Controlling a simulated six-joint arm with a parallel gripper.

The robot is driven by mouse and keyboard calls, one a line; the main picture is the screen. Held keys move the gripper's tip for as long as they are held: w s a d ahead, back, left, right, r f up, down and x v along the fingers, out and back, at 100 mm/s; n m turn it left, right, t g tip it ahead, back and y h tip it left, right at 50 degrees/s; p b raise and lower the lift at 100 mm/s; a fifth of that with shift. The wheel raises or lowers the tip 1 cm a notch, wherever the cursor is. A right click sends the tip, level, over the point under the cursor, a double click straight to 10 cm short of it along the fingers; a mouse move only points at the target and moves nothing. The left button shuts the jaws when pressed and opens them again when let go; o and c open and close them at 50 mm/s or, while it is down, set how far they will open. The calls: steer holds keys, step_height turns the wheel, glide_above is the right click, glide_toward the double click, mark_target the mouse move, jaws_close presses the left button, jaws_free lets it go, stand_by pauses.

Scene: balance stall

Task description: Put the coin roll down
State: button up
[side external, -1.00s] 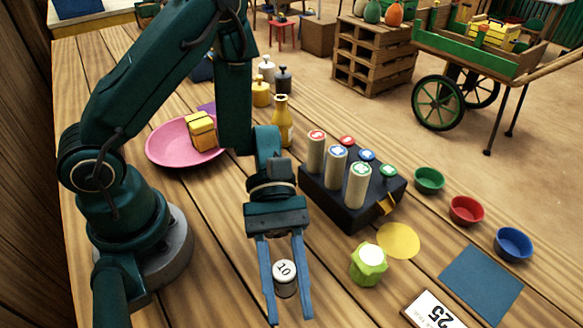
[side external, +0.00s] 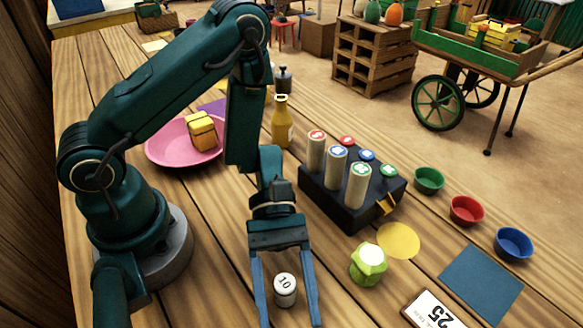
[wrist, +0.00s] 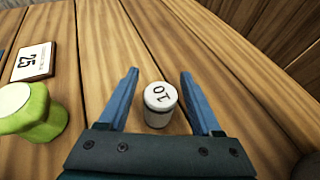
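The coin roll appears to be the short white cylinder (side external: 285,291) marked "10". It stands upright on the wooden table, and also shows in the wrist view (wrist: 159,105). My gripper (side external: 290,320) is low over the table with its blue fingers on either side of the roll. In the wrist view the gripper (wrist: 159,73) is open, with a gap between the roll and each finger, so neither finger touches it.
A lime-green pot with a pale top (side external: 368,265) stands just right of my gripper. Behind it is a black rack (side external: 345,212) with tall capped cylinders. A "25" card (side external: 436,313) lies to the right. A pink plate (side external: 165,151) is at the left.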

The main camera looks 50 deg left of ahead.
steer(key=shift+w+a+r, duration=0.3)
steer(key=shift+a, duration=0.1)
steer(key=v, duration=1)
steer(key=shift+a+r, duration=0.2)
steer(key=shift+a, duration=0.15)
steer(key=shift+s+a+r+m+y, duration=0.1)
steer(key=shift+a+r+m+y, duration=0.15)
steer(key=shift+r+m+y, duration=0.3)
steer(key=s+a+r+m+t+y, duration=0.1)
steer(key=a+r+m+t+y, duration=0.6)
steer(key=r+m+t+y, duration=0.2)
steer(key=m+t+y, duration=0.2)
steer(key=shift+s+r+m+t, duration=0.25)
steer(key=shift+m+t, duration=0.05)
steer(key=shift+m, duration=0.05)
